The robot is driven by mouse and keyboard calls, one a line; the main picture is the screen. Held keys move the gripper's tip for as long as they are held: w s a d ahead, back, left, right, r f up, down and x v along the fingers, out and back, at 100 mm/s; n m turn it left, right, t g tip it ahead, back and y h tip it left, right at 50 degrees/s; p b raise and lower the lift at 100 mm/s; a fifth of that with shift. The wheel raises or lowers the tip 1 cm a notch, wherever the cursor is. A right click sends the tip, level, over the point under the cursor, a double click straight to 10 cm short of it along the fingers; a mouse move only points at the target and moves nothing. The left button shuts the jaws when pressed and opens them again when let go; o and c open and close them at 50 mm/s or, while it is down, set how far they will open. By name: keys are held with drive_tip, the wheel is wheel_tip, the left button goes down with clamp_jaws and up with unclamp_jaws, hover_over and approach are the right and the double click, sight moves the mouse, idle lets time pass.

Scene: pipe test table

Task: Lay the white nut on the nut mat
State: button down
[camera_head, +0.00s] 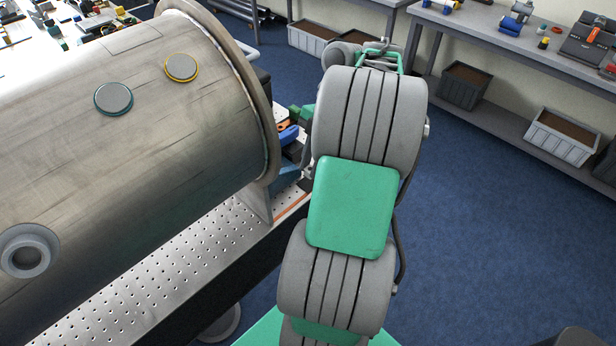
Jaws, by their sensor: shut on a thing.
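I see neither the white nut nor the nut mat in the head view. My arm rises through the middle of the picture and hides what lies behind it. My gripper is not in view, so I cannot see its fingers or anything between them.
A large metal pipe (130,150) with an end flange fills the left, above a perforated table (160,297). Small blue and orange parts (288,134) crowd beyond the flange. A back bench (480,32) with bins (562,138) underneath stands at upper right. The blue floor (480,240) at right is clear.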

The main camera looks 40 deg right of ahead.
sight(311, 167)
drive_tip(key=f, duration=0.2)
drive_tip(key=w+f+b, duration=0.1)
drive_tip(key=f, duration=0.1)
drive_tip(key=shift+f, duration=0.1)
drive_tip(key=shift+f, duration=0.15)
drive_tip(key=c, duration=1.5)
unclamp_jaws()
drive_tip(key=shift+c, duration=0.2)
drive_tip(key=shift+r, duration=0.35)
drive_tip(key=p+v, duration=0.7)
drive_tip(key=v, duration=0.4)
drive_tip(key=shift+d+r+p, duration=0.15)
drive_tip(key=shift+r+p, duration=0.15)
drive_tip(key=shift+p, duration=0.1)
